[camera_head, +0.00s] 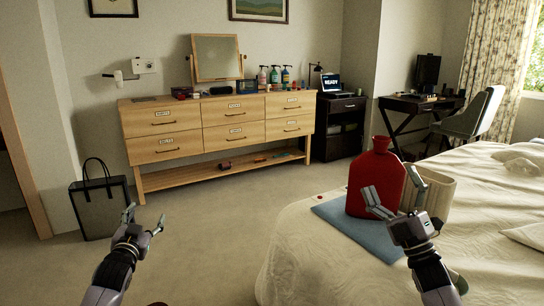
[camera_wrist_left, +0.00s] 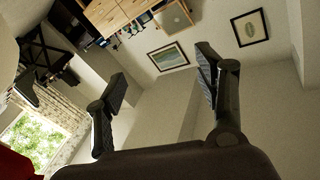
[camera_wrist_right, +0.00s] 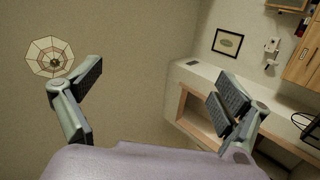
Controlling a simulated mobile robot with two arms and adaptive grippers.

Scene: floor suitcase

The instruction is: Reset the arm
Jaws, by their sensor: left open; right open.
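My left gripper (camera_head: 143,220) is open and empty, held in the air over the carpet at the lower left of the head view. Its spread fingers also show in the left wrist view (camera_wrist_left: 162,88), with nothing between them. My right gripper (camera_head: 394,192) is open in front of a red hot-water bottle (camera_head: 376,178) and hides part of it in the head view. Its fingers are apart and empty in the right wrist view (camera_wrist_right: 162,85). I cannot tell whether it touches the bottle.
The bottle stands on a blue cloth (camera_head: 345,232) on the bed (camera_head: 310,265), beside a cream container (camera_head: 437,192). A dark tote bag (camera_head: 100,208) stands on the floor at left. A wooden dresser (camera_head: 220,130) lines the back wall. Open carpet lies between.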

